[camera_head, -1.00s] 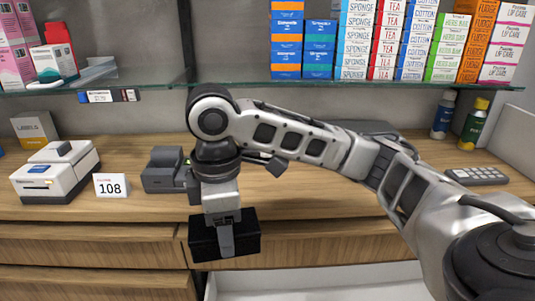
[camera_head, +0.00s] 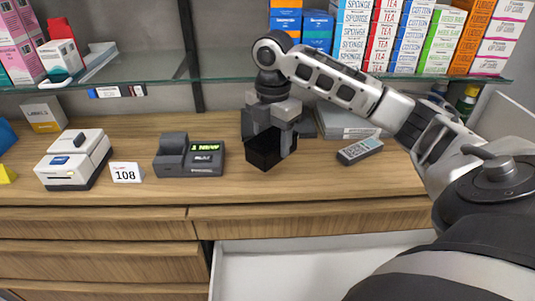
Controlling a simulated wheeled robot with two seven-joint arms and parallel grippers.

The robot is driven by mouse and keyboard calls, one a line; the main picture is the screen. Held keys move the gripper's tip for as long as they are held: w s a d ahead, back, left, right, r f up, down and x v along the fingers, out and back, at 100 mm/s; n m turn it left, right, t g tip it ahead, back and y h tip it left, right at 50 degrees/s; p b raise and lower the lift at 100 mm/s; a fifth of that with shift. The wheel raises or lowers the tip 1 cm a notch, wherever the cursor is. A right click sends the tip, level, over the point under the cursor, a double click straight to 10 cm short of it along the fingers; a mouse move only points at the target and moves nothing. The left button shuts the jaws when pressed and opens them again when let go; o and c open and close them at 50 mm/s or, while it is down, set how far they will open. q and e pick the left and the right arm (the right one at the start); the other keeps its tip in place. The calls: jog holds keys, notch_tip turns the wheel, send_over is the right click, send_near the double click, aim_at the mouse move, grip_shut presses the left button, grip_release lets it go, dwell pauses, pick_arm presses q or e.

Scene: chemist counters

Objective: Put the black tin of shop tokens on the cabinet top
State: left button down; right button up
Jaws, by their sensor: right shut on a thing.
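The black tin (camera_head: 262,156) is a small dark box at the middle of the wooden cabinet top (camera_head: 230,190). My right gripper (camera_head: 272,138) points down from above and is shut on the tin, with one grey finger across its right side. The gripper hides much of the tin's upper part. The tin is over the cabinet top or touching it; I cannot tell which. My left gripper is not in view.
A card terminal (camera_head: 203,160) stands left of the tin, with a 108 sign (camera_head: 126,173) and white printer (camera_head: 75,160) further left. A remote-like keypad (camera_head: 360,151) lies to the right. A glass shelf (camera_head: 150,70) hangs above. An open white drawer (camera_head: 300,265) is below.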

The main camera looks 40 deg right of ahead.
jog(key=w+f, duration=0.1)
jog(key=w+d+f, duration=0.1)
jog(key=f, duration=0.1)
jog(key=w+d+f, duration=0.1)
jog(key=f, duration=0.1)
jog(key=shift+w, duration=0.3)
notch_tip(320, 180, down, 3)
jog(key=shift+f+p, duration=0.1)
jog(key=shift+p, duration=0.35)
jog(key=shift+w+f, duration=0.1)
jog(key=shift+f, duration=0.05)
jog(key=shift+f, duration=0.15)
jog(key=o, duration=1.3)
notch_tip(320, 180, up, 12)
jog(key=shift+b, duration=0.45)
